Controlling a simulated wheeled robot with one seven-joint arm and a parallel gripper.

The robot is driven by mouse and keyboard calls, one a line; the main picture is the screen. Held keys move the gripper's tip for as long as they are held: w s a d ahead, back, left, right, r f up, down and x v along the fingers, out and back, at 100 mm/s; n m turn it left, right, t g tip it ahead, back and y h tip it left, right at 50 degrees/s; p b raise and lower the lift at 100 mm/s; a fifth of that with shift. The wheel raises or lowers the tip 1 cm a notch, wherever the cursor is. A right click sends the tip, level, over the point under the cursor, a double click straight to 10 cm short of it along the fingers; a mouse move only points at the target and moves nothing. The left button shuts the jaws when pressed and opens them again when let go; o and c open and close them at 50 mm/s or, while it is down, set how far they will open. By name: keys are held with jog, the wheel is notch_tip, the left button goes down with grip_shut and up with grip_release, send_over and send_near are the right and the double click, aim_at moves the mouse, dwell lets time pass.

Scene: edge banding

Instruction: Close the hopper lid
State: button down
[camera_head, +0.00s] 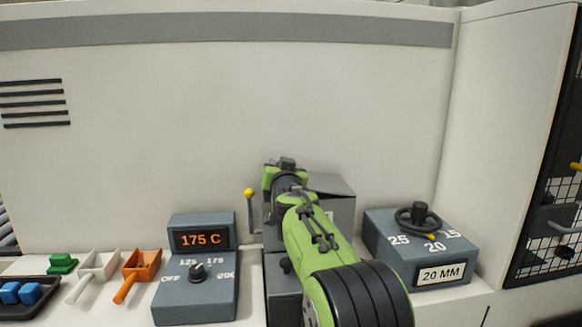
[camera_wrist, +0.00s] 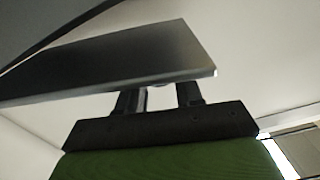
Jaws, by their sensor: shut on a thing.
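The grey hopper (camera_head: 341,212) stands behind my green arm, which hides most of it. Its grey lid (camera_head: 328,184) shows as a slanted panel right of my wrist; how far it is open is hard to tell. In the wrist view the lid (camera_wrist: 120,62) is a flat, dark grey plate crossing above my fingers, tilted in the picture. My gripper (camera_wrist: 160,92) is shut on the lid at its near edge. The plate hides the fingertips, and a small pale bit shows between the fingers. In the head view my arm hides the fingers.
A temperature box (camera_head: 196,285) reading 175 C stands left of the hopper, with a yellow-knobbed lever (camera_head: 249,208) between. A 20 MM dial box (camera_head: 440,255) stands close on the right. Orange (camera_head: 139,270) and white (camera_head: 96,270) scoops lie further left. A pale machine wall rises behind.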

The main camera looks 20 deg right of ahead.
jog(key=f, duration=0.1)
jog(key=f+n+b, duration=0.1)
jog(key=shift+w+a+f, duration=0.1)
jog(key=shift+a+f, duration=0.2)
jog(key=shift+a, duration=0.05)
jog(key=shift+a+f+b, duration=0.2)
jog(key=shift+f+b, duration=0.7)
jog(key=shift+b, duration=0.1)
jog(key=shift+w, duration=0.1)
jog(key=c, duration=0.8)
grip_release()
jog(key=b+v, duration=0.1)
jog(key=v, duration=1.4)
jog(key=shift+s+a, duration=0.15)
jog(key=shift+s, duration=0.25)
